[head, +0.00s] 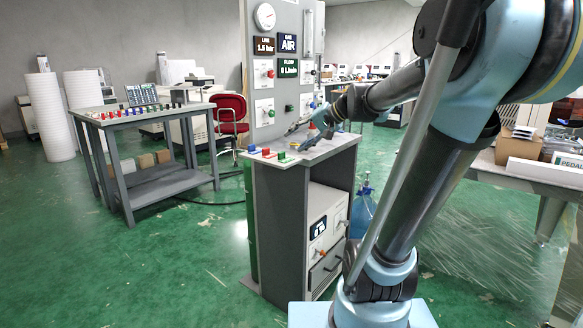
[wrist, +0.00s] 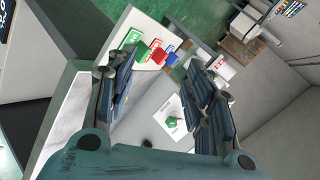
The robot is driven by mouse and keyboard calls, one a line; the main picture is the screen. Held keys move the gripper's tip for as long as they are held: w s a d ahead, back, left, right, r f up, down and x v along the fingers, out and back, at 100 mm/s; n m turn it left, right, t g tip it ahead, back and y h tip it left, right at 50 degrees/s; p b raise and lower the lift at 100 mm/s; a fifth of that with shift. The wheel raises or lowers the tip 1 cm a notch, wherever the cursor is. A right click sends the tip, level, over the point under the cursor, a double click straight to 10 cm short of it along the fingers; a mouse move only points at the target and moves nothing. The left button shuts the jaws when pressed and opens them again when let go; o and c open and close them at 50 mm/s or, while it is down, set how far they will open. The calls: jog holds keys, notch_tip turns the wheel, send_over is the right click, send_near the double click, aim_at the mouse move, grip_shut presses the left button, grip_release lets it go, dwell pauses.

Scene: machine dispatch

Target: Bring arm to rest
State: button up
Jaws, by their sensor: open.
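My gripper (head: 303,128) is at the end of my arm, over the top of the grey console (head: 253,210) in the head view. In the wrist view its two fingers stand wide apart, and my gripper (wrist: 158,62) is open with nothing between the fingers. My arm reaches forward and down from the upper right. Beyond the fingertips, a green block (wrist: 132,37), a red block (wrist: 157,54) and a blue block (wrist: 170,50) show near the edge of the console top. A green knob (wrist: 173,121) on a white plate shows between the fingers.
An upright grey panel (head: 291,20) with a gauge (head: 265,16) and lit displays (head: 287,44) rises behind the console, close to my gripper. A grey table (head: 165,114) stands left, with a red chair (head: 231,112) nearby. The green floor at front left is clear.

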jog(key=s+d+f+n+g+h, duration=0.1)
jog(key=s+d+f+h, duration=0.3)
jog(key=s+d+f, duration=0.4)
jog(key=s+d+f+n+g+h, duration=0.1)
jog(key=s+d+f+h, duration=0.4)
jog(key=s+f, duration=1.1)
jog(key=d+g, duration=0.1)
jog(key=d, duration=0.2)
jog(key=shift+d+f+g, duration=0.15)
jog(key=shift+f+g, duration=0.05)
jog(key=shift+g, duration=0.1)
jog(key=shift+w+f, duration=0.2)
jog(key=shift+w, duration=0.2)
